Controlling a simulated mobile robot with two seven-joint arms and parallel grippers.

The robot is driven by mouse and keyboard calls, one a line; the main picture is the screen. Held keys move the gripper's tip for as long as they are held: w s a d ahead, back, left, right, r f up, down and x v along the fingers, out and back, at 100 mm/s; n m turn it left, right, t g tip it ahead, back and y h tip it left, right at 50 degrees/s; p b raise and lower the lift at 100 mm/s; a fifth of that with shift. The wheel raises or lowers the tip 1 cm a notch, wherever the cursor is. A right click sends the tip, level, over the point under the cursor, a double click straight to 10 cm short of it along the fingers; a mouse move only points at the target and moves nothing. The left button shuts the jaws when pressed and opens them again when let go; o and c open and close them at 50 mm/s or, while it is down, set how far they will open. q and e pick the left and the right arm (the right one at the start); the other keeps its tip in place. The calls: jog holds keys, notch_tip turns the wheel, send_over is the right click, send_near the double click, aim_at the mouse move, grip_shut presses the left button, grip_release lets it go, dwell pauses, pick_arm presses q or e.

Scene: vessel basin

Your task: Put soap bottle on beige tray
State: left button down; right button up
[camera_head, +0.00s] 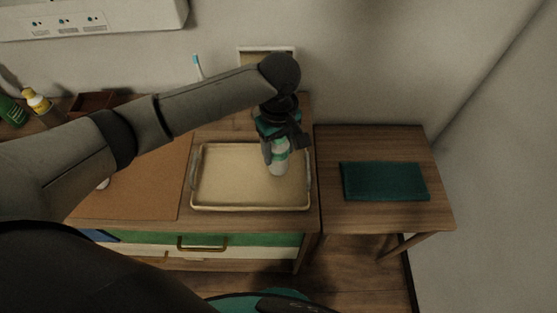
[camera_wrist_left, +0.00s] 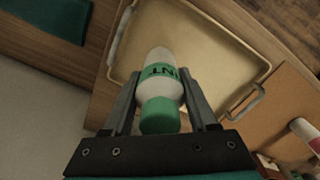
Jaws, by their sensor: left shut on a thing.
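The soap bottle (camera_head: 279,160) is white with a green label and a green cap. In the left wrist view the bottle (camera_wrist_left: 158,75) sits between the fingers of my left gripper (camera_wrist_left: 165,105), cap toward the wrist. My left gripper (camera_head: 276,138) is shut on it, in the head view over the right part of the beige tray. The beige tray (camera_head: 235,180) is rectangular with a raised rim and handles, and otherwise looks empty; it also shows in the left wrist view (camera_wrist_left: 215,45). I cannot tell whether the bottle touches the tray. My right gripper is not in view.
A brown mat (camera_head: 160,190) lies left of the tray. A folded dark green towel (camera_head: 385,181) lies on a lower side table (camera_head: 350,215) to the right. A yellow-and-white bottle (camera_head: 37,101) and a green bottle (camera_head: 10,111) stand at far left. A wall is behind.

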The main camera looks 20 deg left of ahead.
aim_at(279, 160)
pick_arm(q)
notch_tip(279, 160, down, 4)
jog(key=shift+f+b, duration=0.2)
jog(key=shift+b, duration=0.25)
jog(key=shift+c, duration=1)
grip_release()
jog(key=shift+f, duration=0.1)
jog(key=shift+r, duration=0.2)
notch_tip(279, 160, up, 12)
jog(key=shift+p, duration=1.15)
